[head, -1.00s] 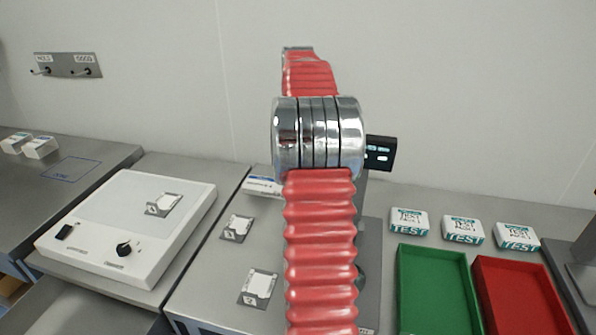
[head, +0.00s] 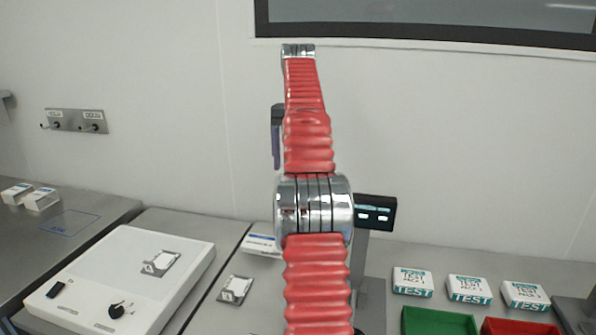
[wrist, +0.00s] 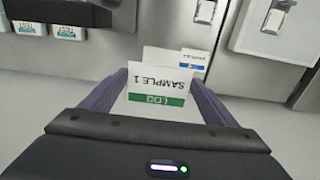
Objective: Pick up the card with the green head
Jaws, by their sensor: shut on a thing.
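The card with the green head (wrist: 158,100) shows upside down in the wrist view, white with a green band and the words "SAMPLE 1". It sits between the two purple fingers of my gripper (wrist: 160,84), which is shut on it. The card appears raised above the bench. In the head view my arm hides most of the gripper and the card; only a dark purple part shows left of the arm.
A blue-banded white item (wrist: 186,58) lies beyond the card. A white panel box (head: 125,270) with a knob stands at left. Several TEST boxes (head: 468,289) stand behind a green tray (head: 438,322) and a red tray (head: 518,326). A small dark display (head: 375,213) stands behind my arm.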

